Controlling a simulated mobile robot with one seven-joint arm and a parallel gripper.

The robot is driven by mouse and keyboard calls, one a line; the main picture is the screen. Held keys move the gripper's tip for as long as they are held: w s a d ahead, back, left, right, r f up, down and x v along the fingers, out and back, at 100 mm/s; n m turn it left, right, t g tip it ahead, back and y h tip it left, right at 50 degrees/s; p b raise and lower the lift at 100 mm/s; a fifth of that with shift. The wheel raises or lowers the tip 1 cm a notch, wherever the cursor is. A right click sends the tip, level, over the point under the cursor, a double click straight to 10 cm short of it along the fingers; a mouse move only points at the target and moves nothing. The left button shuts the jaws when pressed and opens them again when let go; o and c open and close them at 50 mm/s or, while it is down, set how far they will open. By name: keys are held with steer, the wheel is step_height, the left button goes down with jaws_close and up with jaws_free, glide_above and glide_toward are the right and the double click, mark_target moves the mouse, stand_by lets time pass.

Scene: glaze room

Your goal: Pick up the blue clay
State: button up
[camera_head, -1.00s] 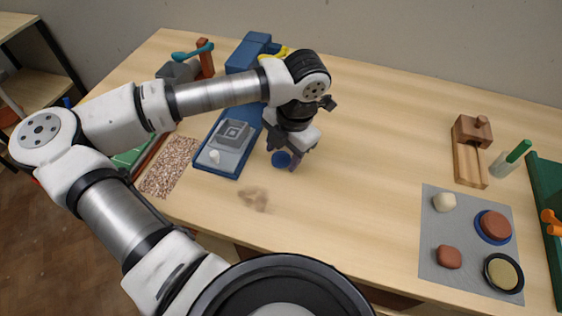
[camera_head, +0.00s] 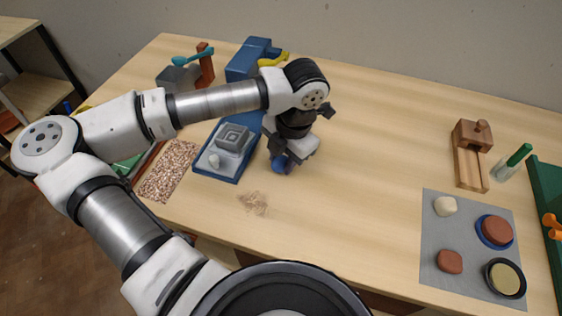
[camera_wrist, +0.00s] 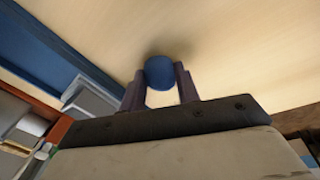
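The blue clay (camera_head: 279,163) is a small rounded lump near the middle-left of the worktable, just right of the blue tray. My gripper (camera_head: 285,162) points down over it, with one dark finger close along its right side. In the wrist view the blue clay (camera_wrist: 160,72) sits between the fingertips of my gripper (camera_wrist: 160,80), with both fingers against its sides. The gripper looks shut on it. The clay is at or very near the tabletop; I cannot tell whether it touches.
A blue tray (camera_head: 201,164) with a grey stepped block (camera_head: 233,137) is close on the left, beside a speckled mat (camera_head: 168,171). A grey mat (camera_head: 467,222) with several clay pieces and a wooden tool (camera_head: 471,152) stand right. The table between is clear.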

step_height(320, 180, up, 20)
steer(key=b, duration=0.3)
steer(key=shift+c, duration=0.4)
steer(key=a, duration=0.1)
steer(key=w+a, duration=0.1)
steer(key=a, duration=0.1)
steer(key=w+a, duration=0.1)
steer(key=shift+w+a+f, duration=0.1)
steer(key=shift+w+a, duration=0.15)
steer(key=shift+a, duration=0.1)
steer(key=w+a+f+b, duration=0.1)
steer(key=a+f+b, duration=0.1)
steer(key=f, duration=0.1)
steer(key=w+a+f+b, duration=0.1)
steer(key=a+f+b, duration=0.1)
steer(key=f, duration=0.1)
steer(key=w+a+f+b, duration=0.1)
steer(key=a+f, duration=0.1)
steer(key=shift+w+a+f+b, duration=0.1)
steer(key=shift+w+f+b, duration=0.1)
steer(key=shift+f+b, duration=0.2)
steer(key=shift+c, duration=0.4)
steer(key=shift+f, duration=0.1)
